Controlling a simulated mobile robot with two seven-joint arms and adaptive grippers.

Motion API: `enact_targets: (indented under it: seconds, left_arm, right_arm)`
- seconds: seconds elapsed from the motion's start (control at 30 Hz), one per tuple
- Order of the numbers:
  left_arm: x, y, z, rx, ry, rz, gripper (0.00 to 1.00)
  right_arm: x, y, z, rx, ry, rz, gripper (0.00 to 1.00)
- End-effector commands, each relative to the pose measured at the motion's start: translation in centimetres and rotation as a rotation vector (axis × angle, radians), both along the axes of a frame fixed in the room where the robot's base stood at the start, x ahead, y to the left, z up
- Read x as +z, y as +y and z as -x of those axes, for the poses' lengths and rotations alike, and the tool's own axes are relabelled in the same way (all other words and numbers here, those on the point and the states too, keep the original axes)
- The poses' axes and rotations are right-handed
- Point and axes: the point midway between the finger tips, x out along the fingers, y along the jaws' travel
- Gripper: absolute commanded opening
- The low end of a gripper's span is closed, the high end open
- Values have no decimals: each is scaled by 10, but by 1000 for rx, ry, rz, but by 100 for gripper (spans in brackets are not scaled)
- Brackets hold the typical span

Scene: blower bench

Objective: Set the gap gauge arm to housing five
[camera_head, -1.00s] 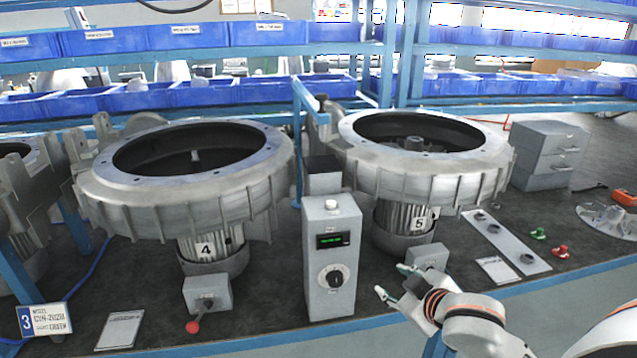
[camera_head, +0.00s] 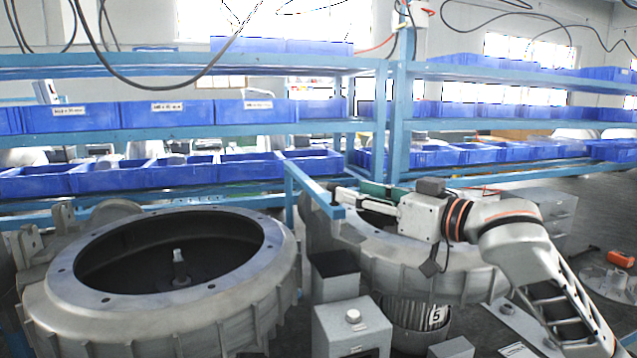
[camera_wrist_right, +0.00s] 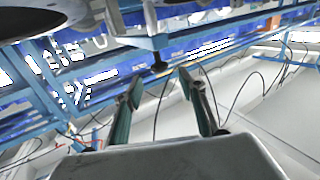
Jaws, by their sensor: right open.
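The blue gap gauge arm (camera_head: 312,186) sticks out from its post between the two housings. Housing four (camera_head: 165,285) stands on the left. My right gripper (camera_head: 340,195) is open, its fingers pointing left over housing five, right at the arm's free end. In the right wrist view, the arm's end with a dark tip (camera_wrist_right: 159,64) lies just ahead of the open fingers (camera_wrist_right: 160,86). Contact cannot be told. My left gripper is out of view.
A grey control box (camera_head: 352,330) stands in front, between the housings. Blue shelving with blue bins (camera_head: 170,117) runs behind. A grey drawer unit (camera_head: 550,207) and an orange tool (camera_head: 620,259) are at the right. Cables hang from above.

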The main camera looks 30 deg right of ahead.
Motion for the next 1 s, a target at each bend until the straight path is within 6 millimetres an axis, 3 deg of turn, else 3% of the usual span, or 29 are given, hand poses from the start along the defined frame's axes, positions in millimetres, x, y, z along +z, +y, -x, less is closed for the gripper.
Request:
enact_targets:
  seconds: [0.3, 0.6, 1.0]
  left_arm:
    - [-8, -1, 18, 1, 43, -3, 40]
    - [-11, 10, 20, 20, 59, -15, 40]
    - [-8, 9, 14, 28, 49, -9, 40]
  right_arm:
    - [2, 7, -33, 0, -1, -4, 40]
    - [1, 15, -69, 0, -1, -2, 40]
    - [-1, 16, -75, -1, 1, 1, 38]
